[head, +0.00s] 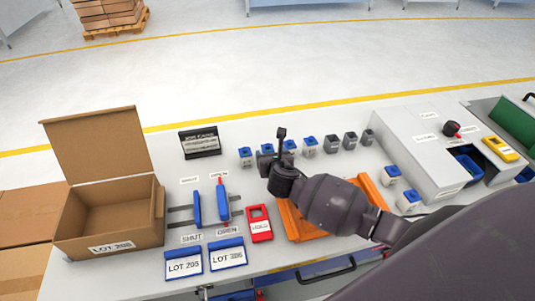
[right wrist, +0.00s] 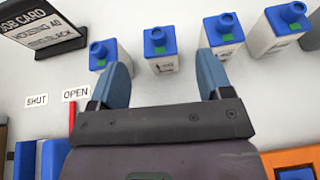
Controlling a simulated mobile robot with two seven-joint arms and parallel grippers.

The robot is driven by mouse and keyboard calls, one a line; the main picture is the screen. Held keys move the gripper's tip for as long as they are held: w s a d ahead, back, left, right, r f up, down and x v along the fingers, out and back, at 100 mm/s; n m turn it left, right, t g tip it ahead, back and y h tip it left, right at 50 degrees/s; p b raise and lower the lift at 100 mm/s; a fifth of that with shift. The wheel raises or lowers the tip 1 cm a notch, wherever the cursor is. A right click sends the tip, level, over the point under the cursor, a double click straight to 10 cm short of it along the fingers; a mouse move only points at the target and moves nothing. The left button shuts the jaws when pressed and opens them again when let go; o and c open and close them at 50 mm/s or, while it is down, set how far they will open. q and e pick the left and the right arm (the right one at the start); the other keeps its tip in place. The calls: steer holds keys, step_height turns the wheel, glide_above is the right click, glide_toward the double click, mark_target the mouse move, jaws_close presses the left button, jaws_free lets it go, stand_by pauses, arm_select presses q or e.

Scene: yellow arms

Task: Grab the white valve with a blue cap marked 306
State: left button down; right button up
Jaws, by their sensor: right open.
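Several white valves with blue caps stand in a row on the bench, among them one at the left (head: 245,156) and one further right (head: 310,145). In the right wrist view, one blue-capped valve (right wrist: 161,52) stands just beyond the gap between my fingertips, apart from them. Others stand to its left (right wrist: 102,54) and right (right wrist: 223,38). Their body markings are too small to read, so I cannot tell which is 306. My right gripper (right wrist: 163,78) is open and empty; in the head view it hangs over the row and partly hides it. My left gripper is not in view.
Dark-capped grey valves (head: 350,141) continue the row. Two more blue-capped ones (head: 392,176) stand by a grey cabinet (head: 415,135). An orange tray (head: 368,190) lies under my arm. A job card (head: 199,142), blue SHUT/OPEN holders (head: 222,204) and an open carton (head: 110,210) are left.

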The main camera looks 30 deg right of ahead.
mark_target(268, 149)
steer(key=shift+x, duration=2.75)
steer(key=shift+f, duration=0.15)
steer(key=c, duration=1)
steer(key=shift+c, duration=0.2)
